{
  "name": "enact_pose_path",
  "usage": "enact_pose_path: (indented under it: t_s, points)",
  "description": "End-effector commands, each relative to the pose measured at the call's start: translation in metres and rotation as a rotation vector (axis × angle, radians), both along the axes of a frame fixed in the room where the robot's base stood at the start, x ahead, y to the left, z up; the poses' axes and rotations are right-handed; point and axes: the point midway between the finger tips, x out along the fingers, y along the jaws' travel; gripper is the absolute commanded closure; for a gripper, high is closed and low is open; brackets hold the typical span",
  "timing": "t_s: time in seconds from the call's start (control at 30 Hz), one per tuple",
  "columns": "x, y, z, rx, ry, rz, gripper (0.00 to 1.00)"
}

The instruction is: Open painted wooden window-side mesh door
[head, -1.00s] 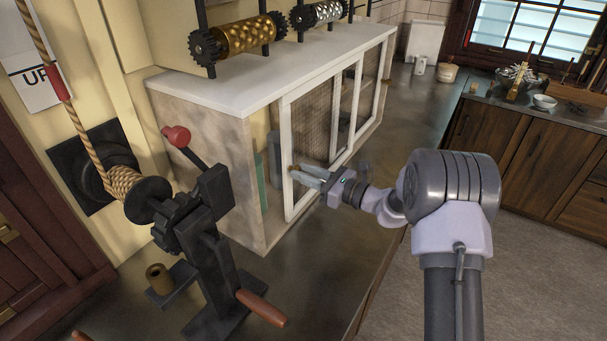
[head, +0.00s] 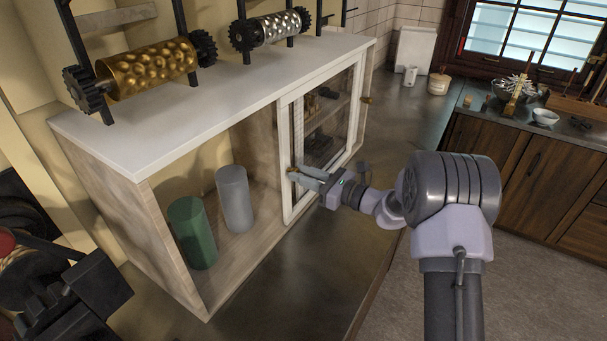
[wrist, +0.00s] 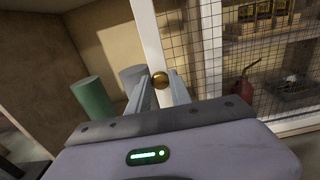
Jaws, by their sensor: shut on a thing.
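The white-framed mesh door (head: 286,135) stands at the right part of the low cabinet (head: 118,150), overlapping a second panel. A small brass knob (head: 291,169) sits on the door's left upright. My gripper (head: 305,173) is shut on this knob from the front. In the wrist view the knob (wrist: 160,80) shows between the fingertips, with the white upright (wrist: 148,35) behind it and mesh to its right. The left part of the cabinet is uncovered. Another brass knob (head: 366,99) shows at the far right end.
A green cylinder (head: 192,232) and a grey cylinder (head: 235,198) stand inside the uncovered left part. Embossed rollers (head: 150,70) stand on the white top. The dark counter (head: 345,210) in front is clear. Black machinery (head: 75,295) is at lower left.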

Motion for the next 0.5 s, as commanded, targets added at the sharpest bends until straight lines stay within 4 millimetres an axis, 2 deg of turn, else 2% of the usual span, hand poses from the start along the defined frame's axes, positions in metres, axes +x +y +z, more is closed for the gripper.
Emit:
enact_pose_path:
  t_s: [0.13, 0.17, 0.23, 0.27, 0.5]
  points:
    - [-0.0003, 0.0002, -0.0005, -0.002, 0.0, 0.001, 1.0]
    - [-0.0003, 0.0002, -0.0004, -0.002, 0.0, 0.001, 0.71]
    - [-0.0003, 0.0002, -0.0004, -0.001, 0.0, 0.001, 0.57]
    - [-0.0003, 0.0002, -0.0004, -0.001, 0.0, 0.001, 0.55]
    - [-0.0002, 0.0001, -0.0003, -0.001, 0.0, 0.001, 0.55]
